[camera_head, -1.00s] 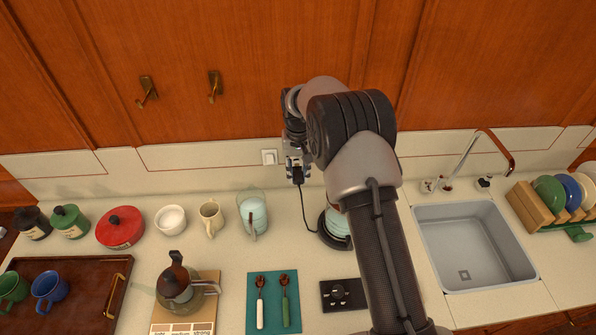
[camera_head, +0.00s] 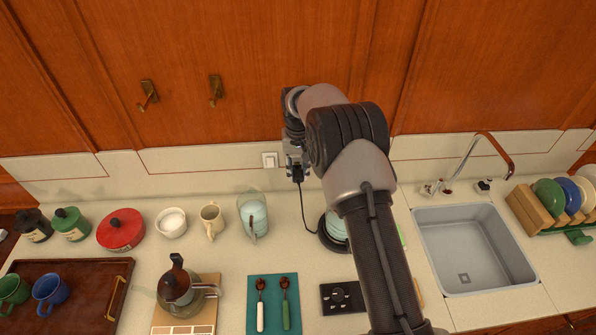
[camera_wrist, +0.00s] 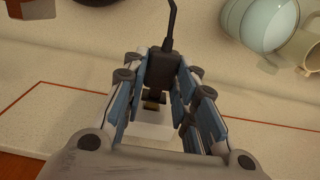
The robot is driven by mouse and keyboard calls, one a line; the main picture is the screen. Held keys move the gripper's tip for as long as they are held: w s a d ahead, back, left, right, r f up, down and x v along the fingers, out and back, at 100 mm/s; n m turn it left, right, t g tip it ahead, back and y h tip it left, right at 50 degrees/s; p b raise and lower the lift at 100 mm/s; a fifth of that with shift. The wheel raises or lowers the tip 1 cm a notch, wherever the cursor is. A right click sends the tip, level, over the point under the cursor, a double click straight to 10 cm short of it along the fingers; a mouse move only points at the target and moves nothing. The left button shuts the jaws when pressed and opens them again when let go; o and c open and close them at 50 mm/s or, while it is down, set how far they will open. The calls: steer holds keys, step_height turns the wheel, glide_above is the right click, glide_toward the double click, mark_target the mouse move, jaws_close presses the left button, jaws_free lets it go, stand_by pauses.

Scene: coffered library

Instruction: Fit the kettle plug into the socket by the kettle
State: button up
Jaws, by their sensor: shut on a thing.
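My gripper (camera_wrist: 160,88) is shut on the black kettle plug (camera_wrist: 158,68), which also shows at the wall in the head view (camera_head: 298,174). In the head view my gripper hides this plate. The plug's black cord (camera_head: 306,212) runs down to the kettle's dark base. The pale blue kettle (camera_head: 336,224) stands on the counter, partly hidden by my arm.
A white switch plate (camera_head: 270,160) is on the wall left of my gripper. A pale blue jug-like vessel (camera_head: 252,215), cream mug (camera_head: 211,220) and white bowl (camera_head: 171,222) stand to the left. A black panel (camera_head: 342,297) lies in front of the kettle; a sink (camera_head: 462,250) is at right.

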mark_target(297, 169)
steer(key=shift+w, duration=0.75)
steer(key=o, duration=1.1)
steer(key=shift+o, duration=0.2)
step_height(297, 169, up, 12)
